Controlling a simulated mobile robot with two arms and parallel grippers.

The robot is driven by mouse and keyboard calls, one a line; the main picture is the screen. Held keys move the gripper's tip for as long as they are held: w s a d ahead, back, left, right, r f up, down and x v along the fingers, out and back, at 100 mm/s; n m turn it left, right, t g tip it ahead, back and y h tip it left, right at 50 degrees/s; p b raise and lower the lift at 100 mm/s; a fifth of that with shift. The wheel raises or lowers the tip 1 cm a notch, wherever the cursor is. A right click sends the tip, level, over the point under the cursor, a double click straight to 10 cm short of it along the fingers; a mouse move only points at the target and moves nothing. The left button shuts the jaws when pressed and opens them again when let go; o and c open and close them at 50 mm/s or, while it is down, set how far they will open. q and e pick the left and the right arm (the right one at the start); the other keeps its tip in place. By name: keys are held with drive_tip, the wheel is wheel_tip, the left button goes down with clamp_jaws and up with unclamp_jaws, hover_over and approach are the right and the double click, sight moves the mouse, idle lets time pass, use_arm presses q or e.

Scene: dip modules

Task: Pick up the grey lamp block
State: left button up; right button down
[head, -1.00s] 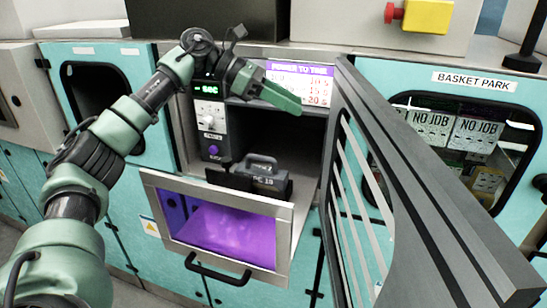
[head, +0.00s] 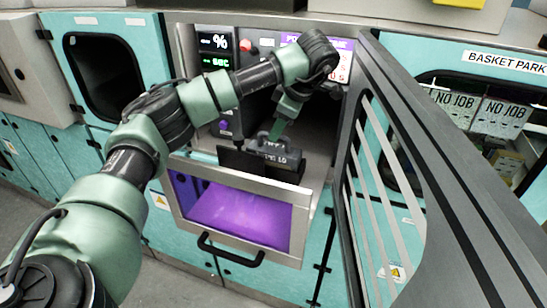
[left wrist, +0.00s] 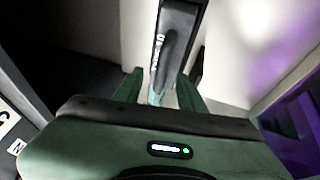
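The grey lamp block (head: 284,157) is a dark grey block with a handle on top and pale lettering on its front. It sits in the open bay, behind the purple-lit window panel. My left gripper (head: 276,130) points down at the block's handle, and its fingers partly cover the handle. In the left wrist view the green fingers of my left gripper (left wrist: 160,88) are apart, with the block's dark handle (left wrist: 172,50) between and beyond them. The fingers look open, with a gap beside the handle. My right gripper is not in view.
The purple-lit window panel (head: 290,240) with a black handle stands in front of the block. A slatted grey door (head: 400,150) stands open at the bay's right. A control column (head: 216,75) with displays is at the bay's left. Basket Park (head: 500,62) is farther right.

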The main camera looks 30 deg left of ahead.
sight(274, 153)
use_arm(q)
drive_tip(key=p+x, duration=0.1)
drive_tip(key=x, duration=0.2)
drive_tip(key=shift+s+a+f+p, duration=0.1)
drive_tip(key=shift+a+f+p, duration=0.05)
drive_tip(key=shift+f+p, duration=0.15)
drive_tip(key=shift+a+f, duration=0.1)
drive_tip(key=shift+f, duration=0.15)
drive_tip(key=c, duration=0.7)
clamp_jaws()
